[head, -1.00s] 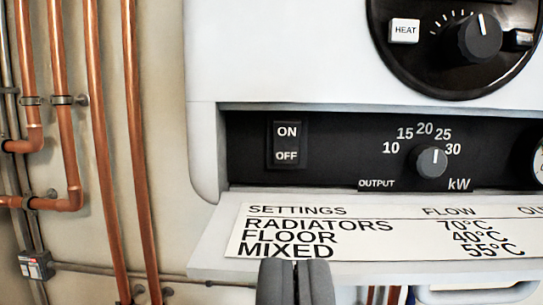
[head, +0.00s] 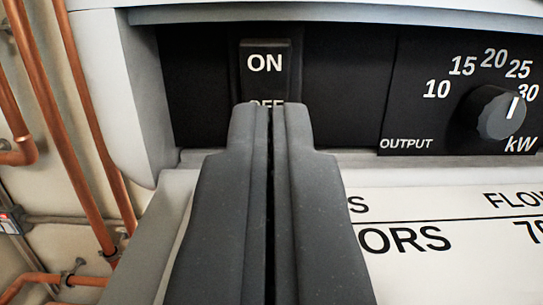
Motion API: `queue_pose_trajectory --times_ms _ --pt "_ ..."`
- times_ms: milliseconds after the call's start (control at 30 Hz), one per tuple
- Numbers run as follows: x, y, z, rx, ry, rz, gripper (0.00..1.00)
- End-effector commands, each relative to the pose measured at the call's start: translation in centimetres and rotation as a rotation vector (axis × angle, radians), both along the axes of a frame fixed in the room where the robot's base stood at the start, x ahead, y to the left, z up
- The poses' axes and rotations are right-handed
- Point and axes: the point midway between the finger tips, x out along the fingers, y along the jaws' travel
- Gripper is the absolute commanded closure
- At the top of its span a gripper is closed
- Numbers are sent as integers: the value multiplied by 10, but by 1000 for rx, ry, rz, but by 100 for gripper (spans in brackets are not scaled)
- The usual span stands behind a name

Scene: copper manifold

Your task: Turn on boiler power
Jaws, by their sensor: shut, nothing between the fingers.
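The boiler's black rocker switch (head: 264,66) is marked ON at the top and OFF at the bottom. It sits in the dark recessed panel (head: 340,75) of the white boiler. My gripper (head: 270,108) is shut and empty, its fingertips pointing at the switch's lower half and covering most of the word OFF. I cannot tell whether the tips touch the switch. Which side of the rocker is pressed in is not clear.
An output knob (head: 500,113) with a kW scale is right of the switch. A white ledge with a settings label (head: 440,215) juts out below the panel. Copper pipes (head: 62,130) run down the wall at the left.

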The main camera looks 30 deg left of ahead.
Motion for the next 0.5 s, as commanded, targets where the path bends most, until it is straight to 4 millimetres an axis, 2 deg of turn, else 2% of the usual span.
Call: queue_pose_trajectory --times_ms 200,500 --pt "19 13 4 0 -1 1 100" --pt "31 20 6 -2 1 -1 100"
